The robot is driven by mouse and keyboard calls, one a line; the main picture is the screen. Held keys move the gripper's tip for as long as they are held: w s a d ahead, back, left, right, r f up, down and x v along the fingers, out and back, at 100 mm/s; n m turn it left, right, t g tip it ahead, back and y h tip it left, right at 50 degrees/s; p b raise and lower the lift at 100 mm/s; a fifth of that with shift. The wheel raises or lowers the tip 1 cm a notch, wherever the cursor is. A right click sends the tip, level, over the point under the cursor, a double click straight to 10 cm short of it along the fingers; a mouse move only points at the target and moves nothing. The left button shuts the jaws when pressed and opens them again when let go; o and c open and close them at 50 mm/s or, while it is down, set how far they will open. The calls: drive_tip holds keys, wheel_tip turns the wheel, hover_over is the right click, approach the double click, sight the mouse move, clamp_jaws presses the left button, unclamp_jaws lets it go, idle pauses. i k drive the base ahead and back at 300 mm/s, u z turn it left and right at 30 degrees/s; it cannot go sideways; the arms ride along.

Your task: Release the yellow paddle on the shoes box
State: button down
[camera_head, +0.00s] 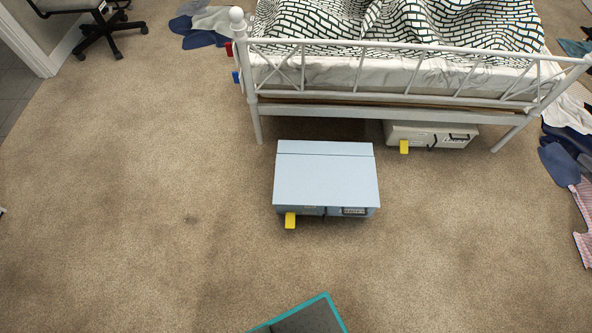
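A light blue box (325,179) stands on the carpet in front of the bed, its lid down. A yellow paddle (290,220) sticks out at the left of its front side, next to a label too small to read. A paler box (415,130) is partly under the bed, with another yellow paddle (404,146) at its front left. I cannot tell from the labels which is the shoes box. My gripper is not in view.
The white metal bed frame (357,111) stands behind the blue box. A teal-edged grey object (312,318) shows at the bottom edge. Clothes (565,150) lie at right and at the back left, near an office chair (104,30). Carpet at left is clear.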

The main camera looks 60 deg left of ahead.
sight(290, 216)
drive_tip(key=u, duration=1.95)
drive_tip(key=i, duration=0.1)
drive_tip(key=u, duration=0.1)
